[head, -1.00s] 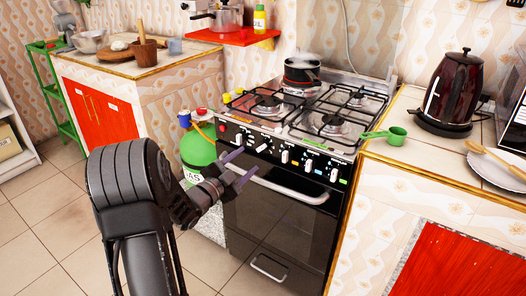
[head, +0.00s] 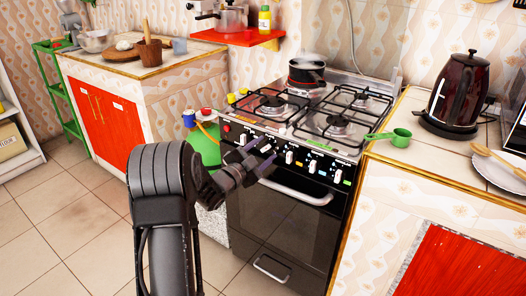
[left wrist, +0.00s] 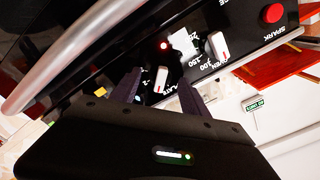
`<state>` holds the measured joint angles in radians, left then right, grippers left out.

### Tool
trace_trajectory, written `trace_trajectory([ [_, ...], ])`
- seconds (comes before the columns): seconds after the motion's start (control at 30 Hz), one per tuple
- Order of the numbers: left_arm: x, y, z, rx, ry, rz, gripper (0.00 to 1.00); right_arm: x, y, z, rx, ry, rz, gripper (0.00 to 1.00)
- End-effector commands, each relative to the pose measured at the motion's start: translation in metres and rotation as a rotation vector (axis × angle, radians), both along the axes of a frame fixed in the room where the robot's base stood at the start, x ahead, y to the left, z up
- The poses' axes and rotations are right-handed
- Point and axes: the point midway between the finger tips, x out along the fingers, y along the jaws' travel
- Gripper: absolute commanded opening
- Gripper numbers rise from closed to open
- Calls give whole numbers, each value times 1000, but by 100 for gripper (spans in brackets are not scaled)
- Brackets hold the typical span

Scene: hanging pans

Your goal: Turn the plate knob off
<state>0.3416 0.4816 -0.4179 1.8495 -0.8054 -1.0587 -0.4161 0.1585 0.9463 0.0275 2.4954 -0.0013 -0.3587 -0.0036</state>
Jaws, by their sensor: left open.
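The black stove (head: 290,215) has a front panel with a row of white knobs. In the left wrist view, a white knob (left wrist: 161,79) has lettering beside it that seems to read PLATE, partly covered by my gripper. My left gripper (head: 264,154) is open in front of the panel's left part. In the left wrist view, the fingers of my left gripper (left wrist: 158,94) stand on either side of that knob. I cannot tell whether they touch it. The oven knob (left wrist: 218,46) is beside it, outside the fingers. My right gripper is not in view.
A red SPARK button (left wrist: 272,13) and the oven handle (head: 300,192) are close to the gripper. A steaming black pot (head: 306,74) sits on the stove's back. A green gas bottle (head: 204,148) stands left of the stove.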

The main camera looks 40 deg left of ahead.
Motion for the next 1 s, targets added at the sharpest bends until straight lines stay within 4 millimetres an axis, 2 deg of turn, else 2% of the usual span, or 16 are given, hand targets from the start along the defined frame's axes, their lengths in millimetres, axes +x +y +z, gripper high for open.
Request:
trace_trajectory([
  [0.07,0,0,0,0,0,0,52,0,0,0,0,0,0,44],
  [0.7,-1,0,0,0,0,0,0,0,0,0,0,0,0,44],
  [1.0,-1,0,0,-9,0,0,0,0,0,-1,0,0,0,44],
])
